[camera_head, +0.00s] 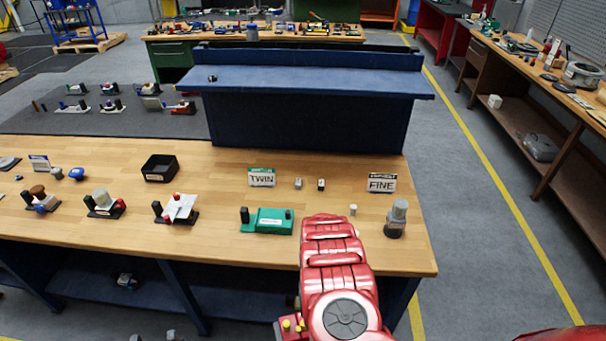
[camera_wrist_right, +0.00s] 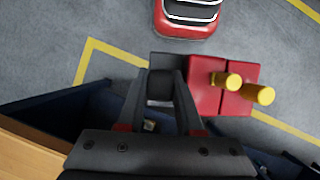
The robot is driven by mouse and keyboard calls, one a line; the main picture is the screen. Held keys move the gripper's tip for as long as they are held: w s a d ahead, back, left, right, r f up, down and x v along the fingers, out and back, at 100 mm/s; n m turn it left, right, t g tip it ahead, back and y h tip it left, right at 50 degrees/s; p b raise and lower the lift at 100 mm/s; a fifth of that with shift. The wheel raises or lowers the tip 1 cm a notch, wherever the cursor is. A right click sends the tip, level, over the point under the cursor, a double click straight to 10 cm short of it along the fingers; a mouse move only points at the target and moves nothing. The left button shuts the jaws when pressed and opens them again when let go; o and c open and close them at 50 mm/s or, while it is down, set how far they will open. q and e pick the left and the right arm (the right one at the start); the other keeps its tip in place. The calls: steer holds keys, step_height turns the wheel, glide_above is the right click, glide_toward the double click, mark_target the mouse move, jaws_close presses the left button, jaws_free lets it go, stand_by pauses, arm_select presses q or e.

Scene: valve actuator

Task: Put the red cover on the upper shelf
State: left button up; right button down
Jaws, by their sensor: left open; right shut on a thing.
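The red cover (camera_wrist_right: 204,95) is a red block with two yellow pegs and a dark grey part. My right gripper (camera_wrist_right: 162,82) is shut on the dark grey part, and the red body sticks out to the right of its fingers. In the head view, the cover (camera_head: 290,327) shows partly at the bottom, beside my red arm, below the table's front edge. The right fingers are not clear there. My left gripper (camera_head: 153,337) shows only as grey tips at the bottom edge, open and apart from the cover. The upper shelf (camera_head: 320,82) is a long blue board behind the wooden table.
A small dark item (camera_head: 212,78) sits at the shelf's left end; the rest is clear. The wooden table (camera_head: 225,215) bears a green device (camera_head: 268,221), a black bin (camera_head: 160,168), TWIN (camera_head: 261,177) and FINE (camera_head: 382,183) signs and a grey-topped part (camera_head: 397,218).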

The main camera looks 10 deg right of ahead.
steer(key=shift+w+d+f, duration=0.25)
steer(key=shift+d+f, duration=0.2)
steer(key=shift+d, duration=0.05)
steer(key=shift+s+d+f, duration=0.2)
steer(key=shift+d+f, duration=0.1)
steer(key=shift+d, duration=0.15)
steer(key=shift+s, duration=0.1)
